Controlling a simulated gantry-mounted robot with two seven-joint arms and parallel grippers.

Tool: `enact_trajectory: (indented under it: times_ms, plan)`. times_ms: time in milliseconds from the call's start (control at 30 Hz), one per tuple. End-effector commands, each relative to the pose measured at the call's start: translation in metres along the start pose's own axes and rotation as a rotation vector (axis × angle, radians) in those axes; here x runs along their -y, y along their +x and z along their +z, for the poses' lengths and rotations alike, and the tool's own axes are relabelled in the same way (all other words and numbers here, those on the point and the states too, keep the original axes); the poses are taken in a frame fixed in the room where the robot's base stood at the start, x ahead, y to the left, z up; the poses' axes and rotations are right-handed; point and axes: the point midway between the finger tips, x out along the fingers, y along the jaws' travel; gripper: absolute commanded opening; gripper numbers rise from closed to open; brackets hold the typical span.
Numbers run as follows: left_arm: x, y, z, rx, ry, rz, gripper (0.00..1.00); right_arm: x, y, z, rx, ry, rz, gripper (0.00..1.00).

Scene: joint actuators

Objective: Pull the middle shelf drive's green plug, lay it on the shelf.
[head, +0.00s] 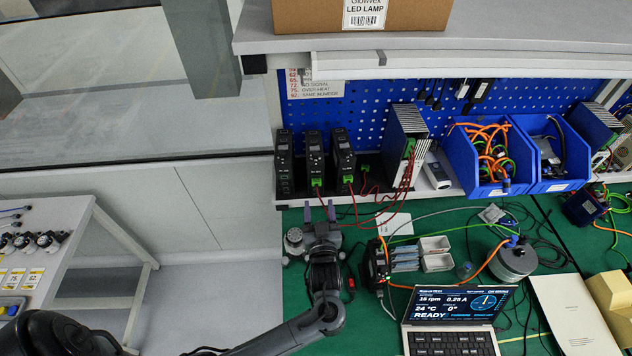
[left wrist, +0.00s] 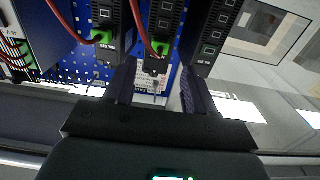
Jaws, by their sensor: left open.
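Three slim black drives stand in a row on the shelf; the middle drive (head: 315,155) has a green plug (head: 317,182) low on its front with a red wire. In the left wrist view, this green plug (left wrist: 160,48) sits in the drive, between and beyond my fingers. My left gripper (head: 320,208) is open and empty, its two fingers pointing at the middle drive from in front, below the plug in the picture. The fingers look clear of the plug. My right gripper is not in view.
Neighbouring drives (head: 342,155) (head: 284,165) stand close on both sides. Blue bins (head: 480,165) stand farther right. Red wires hang over the shelf edge (head: 440,197). A laptop (head: 450,320) is on the green mat.

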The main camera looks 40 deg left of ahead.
Motion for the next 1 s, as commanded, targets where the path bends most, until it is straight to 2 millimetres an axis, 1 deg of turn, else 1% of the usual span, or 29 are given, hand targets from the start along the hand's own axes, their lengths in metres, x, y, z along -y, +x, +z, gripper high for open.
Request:
enact_trajectory:
  times_ms: [300, 500, 700, 1000]
  plan:
    - [0.0, 0.039, 0.002, -0.002, 0.0, 0.0, 0.55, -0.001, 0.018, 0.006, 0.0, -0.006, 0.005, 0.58]
    - [0.0, 0.06, 0.001, 0.0, -0.001, -0.001, 0.55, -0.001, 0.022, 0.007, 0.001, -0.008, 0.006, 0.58]
    - [0.0, 0.073, 0.001, 0.0, 0.0, -0.001, 0.55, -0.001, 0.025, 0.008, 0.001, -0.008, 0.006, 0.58]
    - [0.0, 0.078, 0.0, 0.0, 0.0, 0.0, 0.55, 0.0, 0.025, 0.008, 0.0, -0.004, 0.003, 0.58]
